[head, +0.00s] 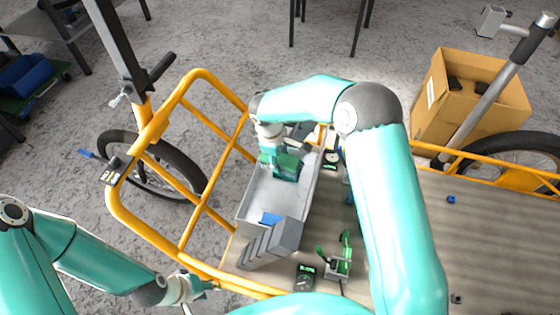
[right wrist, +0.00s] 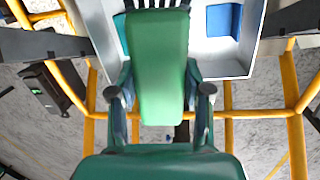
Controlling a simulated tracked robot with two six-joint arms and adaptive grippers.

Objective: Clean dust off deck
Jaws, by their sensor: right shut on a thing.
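The wooden deck (head: 480,245) of the cargo bike fills the lower right of the head view. I cannot make out dust on it. My right gripper (head: 287,168) is low over a long grey tray (head: 255,207) at the deck's left side.
Yellow rails (head: 125,215) edge the deck. A blue piece (head: 270,218) lies in the tray, near grey slats (head: 272,243). A black device (head: 305,277) and a green-handled clamp (head: 338,262) are close by. A cardboard box (head: 440,105) stands behind. The deck's right is mostly clear.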

